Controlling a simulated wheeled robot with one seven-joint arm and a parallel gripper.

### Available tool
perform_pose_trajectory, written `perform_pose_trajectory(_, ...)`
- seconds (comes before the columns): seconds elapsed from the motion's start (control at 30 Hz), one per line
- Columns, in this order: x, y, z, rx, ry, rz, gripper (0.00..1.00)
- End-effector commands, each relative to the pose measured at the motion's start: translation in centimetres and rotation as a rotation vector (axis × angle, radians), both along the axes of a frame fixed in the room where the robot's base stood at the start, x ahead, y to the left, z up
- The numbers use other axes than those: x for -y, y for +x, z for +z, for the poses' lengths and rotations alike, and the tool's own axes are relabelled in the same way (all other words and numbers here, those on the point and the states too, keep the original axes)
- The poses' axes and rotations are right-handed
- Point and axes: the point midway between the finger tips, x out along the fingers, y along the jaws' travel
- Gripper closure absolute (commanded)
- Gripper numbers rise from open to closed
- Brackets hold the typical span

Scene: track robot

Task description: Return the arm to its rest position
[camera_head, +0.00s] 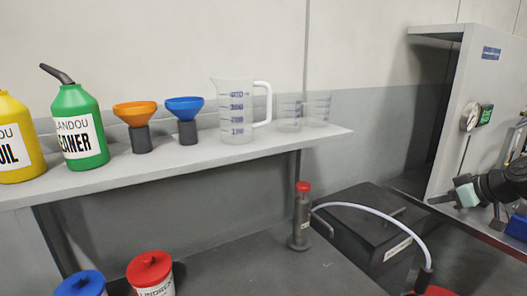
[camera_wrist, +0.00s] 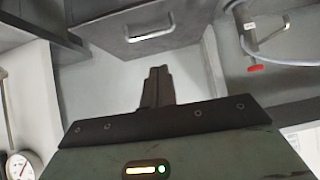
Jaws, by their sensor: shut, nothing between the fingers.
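My gripper (camera_head: 440,199) is at the right edge of the head view, in front of the open grey cabinet, with its fingers pointing left. Its pale green body and part of my dark arm show behind the fingers. In the wrist view my gripper (camera_wrist: 157,82) has its two dark fingers together and holds nothing. The fingers appear clear of nearby surfaces. The rest of my arm is cut off by the right edge of the head view.
A cabinet (camera_head: 448,125) with a gauge (camera_head: 470,117) stands close to my arm. A dark box (camera_head: 375,235) with a pale hose (camera_head: 385,218) is below left. A shelf (camera_head: 200,160) holds bottles, funnels and measuring jugs. A red-capped cylinder (camera_head: 302,220) stands on the lower bench.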

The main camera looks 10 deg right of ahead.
Motion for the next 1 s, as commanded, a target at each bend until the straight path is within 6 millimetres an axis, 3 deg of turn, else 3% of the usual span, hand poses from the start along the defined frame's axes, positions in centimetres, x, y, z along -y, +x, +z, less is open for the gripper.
perform_pose_trajectory(0.23,-12.4,0.4,-2.6,-0.230,-0.001,0.187,1.00)
perform_pose_trajectory(0.5,-24.3,-3.5,-4.2,-0.493,-0.081,0.322,1.00)
perform_pose_trajectory(0.7,-30.7,-7.8,-4.0,-0.633,-0.179,0.364,1.00)
perform_pose_trajectory(1.0,-37.4,-15.2,-2.0,-0.738,-0.329,0.364,1.00)
